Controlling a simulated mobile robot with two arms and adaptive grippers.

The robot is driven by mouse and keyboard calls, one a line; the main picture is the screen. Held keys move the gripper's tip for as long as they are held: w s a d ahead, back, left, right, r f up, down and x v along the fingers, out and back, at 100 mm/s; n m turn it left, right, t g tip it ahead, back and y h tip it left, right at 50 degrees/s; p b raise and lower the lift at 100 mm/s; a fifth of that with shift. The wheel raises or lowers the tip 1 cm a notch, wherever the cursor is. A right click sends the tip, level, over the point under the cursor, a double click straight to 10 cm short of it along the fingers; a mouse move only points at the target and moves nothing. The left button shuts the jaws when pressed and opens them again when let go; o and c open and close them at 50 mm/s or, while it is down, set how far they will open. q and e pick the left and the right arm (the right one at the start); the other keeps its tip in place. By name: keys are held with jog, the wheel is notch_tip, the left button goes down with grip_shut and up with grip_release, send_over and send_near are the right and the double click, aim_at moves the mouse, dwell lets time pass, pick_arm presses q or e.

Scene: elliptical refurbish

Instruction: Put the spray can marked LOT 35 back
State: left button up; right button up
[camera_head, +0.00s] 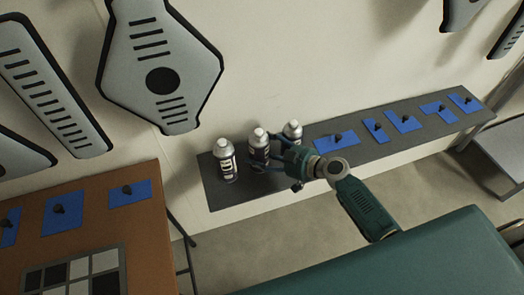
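Three spray cans stand upright in a row on a dark grey shelf (214,196) along the wall. The left can (226,163) has a dark label with white marks. The middle can (258,144) has a dark body and a light cap. The right can (293,131) is partly hidden behind my gripper. The lot markings are too small to read. My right gripper (254,155) has its blue fingers around the middle can's body. I cannot tell whether they are closed tight on it. My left gripper is out of view.
Several blue mats with dark knobs (335,139) lie on the shelf to the right. A brown table (150,228) with more blue mats and a checkered board (76,274) is at lower left. A teal surface (400,262) fills the lower right. Grey panels (161,55) hang on the wall.

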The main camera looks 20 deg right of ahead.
jog(key=shift+f+b, duration=0.15)
jog(key=shift+b, duration=0.2)
jog(key=o, duration=1.7)
jog(key=shift+r+p, duration=0.3)
jog(key=shift+p, duration=0.15)
jog(key=b+v, duration=0.3)
jog(key=v, duration=0.9)
